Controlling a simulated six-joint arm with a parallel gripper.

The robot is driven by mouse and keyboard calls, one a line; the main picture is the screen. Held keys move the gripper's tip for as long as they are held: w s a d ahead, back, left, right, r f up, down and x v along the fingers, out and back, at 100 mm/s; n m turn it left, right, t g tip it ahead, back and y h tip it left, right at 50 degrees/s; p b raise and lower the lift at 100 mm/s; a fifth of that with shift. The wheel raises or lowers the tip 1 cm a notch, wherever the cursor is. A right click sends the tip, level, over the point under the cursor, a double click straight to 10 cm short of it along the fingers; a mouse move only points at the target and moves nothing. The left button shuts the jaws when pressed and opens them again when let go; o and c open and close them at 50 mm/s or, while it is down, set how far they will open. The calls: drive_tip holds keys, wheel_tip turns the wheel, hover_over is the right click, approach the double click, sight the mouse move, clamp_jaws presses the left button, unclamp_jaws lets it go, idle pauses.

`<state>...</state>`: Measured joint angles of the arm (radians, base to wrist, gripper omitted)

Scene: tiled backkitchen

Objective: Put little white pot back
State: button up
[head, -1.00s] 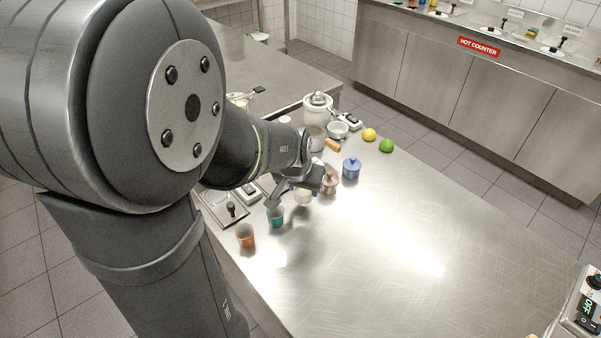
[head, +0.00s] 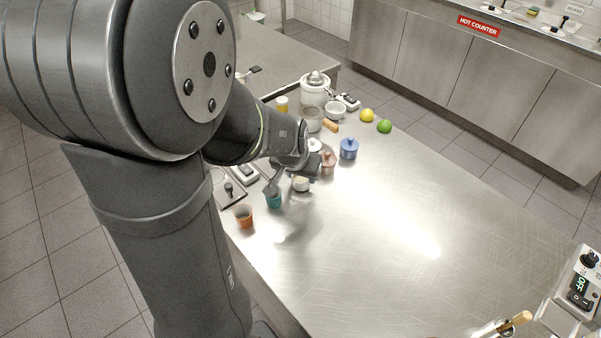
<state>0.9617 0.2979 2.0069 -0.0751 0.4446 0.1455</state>
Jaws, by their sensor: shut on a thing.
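A little white pot (head: 301,185) is at my gripper (head: 289,182), over the near left part of the steel table (head: 400,230). My gripper is shut on it, and the fingers and wrist cover part of it. I cannot tell whether its base touches the table. A teal cup (head: 273,200) stands just left of the gripper, with an orange cup (head: 243,216) further left. A copper-pink lidded pot (head: 328,164) stands close behind to the right, and a blue lidded pot (head: 349,149) is beyond it.
A white bowl (head: 335,110), a large white lidded pot (head: 315,88), a yellow lemon (head: 367,115) and a green lime (head: 384,126) stand at the back. Another white rounded thing (head: 314,145) shows behind my wrist.

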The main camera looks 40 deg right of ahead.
drive_tip(key=shift+f, duration=0.15)
idle(0.3)
drive_tip(key=o, duration=1.5)
drive_tip(key=shift+o, duration=0.2)
wheel_tip(320, 180, up, 7)
drive_tip(key=shift+f, duration=3.5)
